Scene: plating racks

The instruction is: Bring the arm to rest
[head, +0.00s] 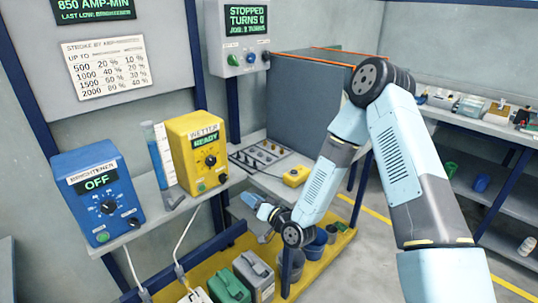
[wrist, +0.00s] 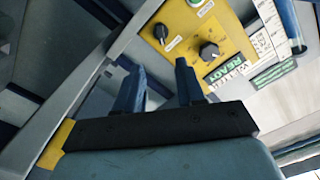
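My light-blue arm reaches in from the right of the head view and bends down at the elbow. My gripper (head: 256,207) hangs beside the shelf, below and right of the yellow WETTER box (head: 195,152). In the wrist view my gripper (wrist: 160,72) shows two blue fingers apart with nothing between them. The yellow box, reading READY, also shows beyond the fingers in the wrist view (wrist: 190,22). I see no contact between the fingers and anything.
A blue BRIGHTENER box (head: 98,198) reading OFF and a measuring cylinder (head: 155,150) stand on the shelf (head: 160,212). A grey panel controller (head: 238,40) reads STOPPED. Green (head: 228,284) and grey (head: 254,270) jugs stand below. Floor at right is clear.

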